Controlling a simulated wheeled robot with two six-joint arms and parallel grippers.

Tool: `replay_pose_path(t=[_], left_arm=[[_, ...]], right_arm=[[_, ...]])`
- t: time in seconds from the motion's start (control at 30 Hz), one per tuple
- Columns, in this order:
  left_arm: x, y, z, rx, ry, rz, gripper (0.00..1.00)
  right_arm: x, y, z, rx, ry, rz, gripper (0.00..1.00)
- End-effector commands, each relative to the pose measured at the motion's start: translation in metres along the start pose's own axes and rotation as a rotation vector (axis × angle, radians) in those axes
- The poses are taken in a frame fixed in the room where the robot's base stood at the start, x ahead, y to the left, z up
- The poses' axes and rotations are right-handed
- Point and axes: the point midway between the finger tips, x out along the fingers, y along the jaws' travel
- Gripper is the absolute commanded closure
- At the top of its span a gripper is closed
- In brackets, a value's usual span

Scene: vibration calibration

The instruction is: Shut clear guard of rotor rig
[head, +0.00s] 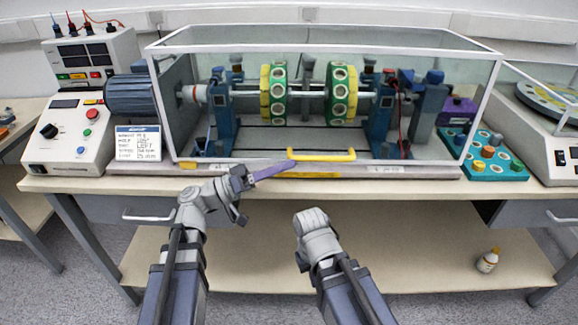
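The clear guard (487,75), a box with a pale frame, stands over the rotor rig (308,95) in the head view. Its lower front edge appears down at the rig base; I cannot tell whether it is fully seated. A yellow handle (321,156) is on its lower front. My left gripper (268,172) is in front of the base, left of the handle and apart from it. A slim purple piece extends from it toward the handle; its jaw opening is unclear. My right gripper (316,222) is lower, before the bench front, its fingers hidden.
The rig stands on a bench (420,186) with a lower shelf. A control box (67,135), a label card (138,143) and a blue motor (135,97) are at left. A teal tray (497,165) and a balance-like device (545,130) are at right. A small bottle (488,260) is on the shelf.

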Motion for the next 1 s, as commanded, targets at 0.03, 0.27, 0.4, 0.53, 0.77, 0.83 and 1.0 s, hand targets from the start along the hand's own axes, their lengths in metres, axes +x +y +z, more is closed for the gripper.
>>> replay_pose_path(t=[0.03,0.27,0.4,0.53,0.77,0.83,1.0], left_arm=[[-0.005,-0.001,0.0,0.001,0.003,0.0,0.52],[-0.02,-0.004,-0.001,0.001,0.002,0.0,0.52],[-0.029,-0.006,-0.001,0.001,0.002,-0.001,0.52],[-0.037,-0.007,-0.001,0.001,0.001,0.0,0.52],[-0.052,-0.01,-0.002,0.001,0.001,-0.001,0.52],[-0.057,-0.011,-0.002,0.0,0.001,-0.001,0.52],[-0.067,-0.013,-0.002,0.0,0.001,0.0,0.52]], right_arm=[[0.003,0.0,0.0,0.0,0.0,0.0,1.0],[0.008,-0.001,-0.001,0.0,0.0,0.0,1.0],[0.011,-0.001,-0.001,0.0,0.0,0.0,1.0],[0.015,-0.001,-0.001,0.0,0.0,0.0,1.0],[0.02,-0.002,-0.001,0.0,0.0,0.0,1.0],[0.022,-0.002,-0.001,0.0,0.0,0.0,1.0],[0.025,-0.003,-0.002,0.0,0.0,0.0,1.0]])
